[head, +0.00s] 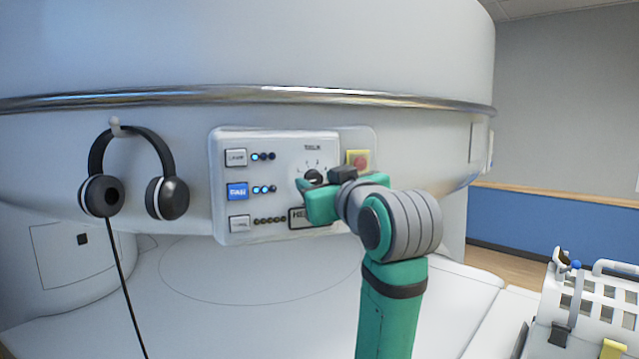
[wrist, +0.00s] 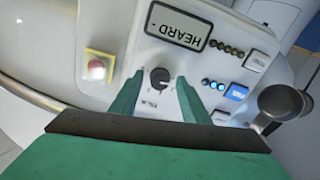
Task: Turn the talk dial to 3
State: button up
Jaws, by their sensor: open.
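The talk dial (wrist: 159,78) is a small dark round knob on the white control panel, below the label TALK. In the wrist view the panel appears upside down. My gripper (wrist: 160,81) is open, with one green finger to each side of the dial; I cannot tell whether either touches it. In the head view my gripper (head: 311,190) covers part of the dial (head: 313,176) and its scale. The number the dial points to is too small to read. A display (wrist: 178,27) reads HEARD with a dash after it.
A red button on a yellow plate (head: 358,161) sits close beside my gripper. Three buttons with lights line the panel's left side; the middle one (head: 237,191) glows blue. Headphones (head: 168,198) hang at the left. A white basket (head: 605,290) stands at lower right.

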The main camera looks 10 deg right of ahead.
jog(key=c, duration=1.1)
jog(key=shift+o, duration=0.2)
